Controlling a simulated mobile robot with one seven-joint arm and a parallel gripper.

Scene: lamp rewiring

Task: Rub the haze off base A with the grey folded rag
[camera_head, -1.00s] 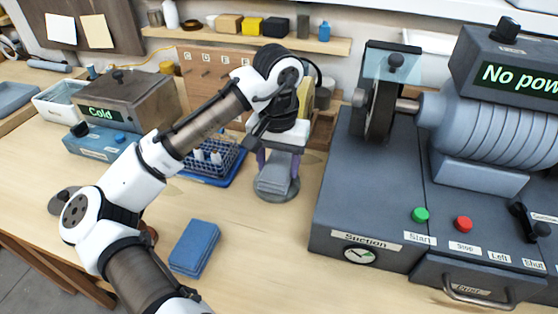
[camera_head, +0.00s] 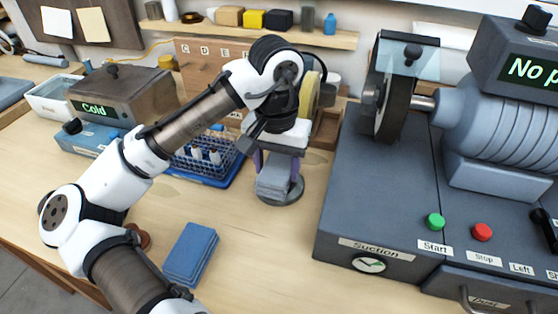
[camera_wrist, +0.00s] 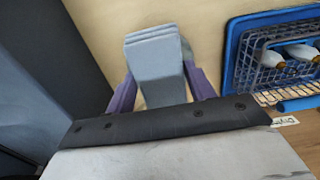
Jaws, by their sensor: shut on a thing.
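My gripper (camera_head: 275,172), with purple fingers, is shut on the grey folded rag (camera_head: 273,184). In the wrist view the rag (camera_wrist: 155,68) hangs as a layered grey-blue pad between the purple fingers. A round dark grey base (camera_head: 294,194) lies on the bench beneath the rag. The rag overlaps it, and its rim shows to the right and in front. No letter is readable on it, and the rag and gripper hide most of its top. Whether the rag presses on it, and any haze, I cannot tell.
The grey suction machine (camera_head: 375,215) stands close on the right. A blue tray with a wire basket (camera_head: 200,165) is behind left. A blue folded cloth (camera_head: 190,253) lies at front left. A brown round piece (camera_head: 140,237) shows partly behind my arm. Bench in front is clear.

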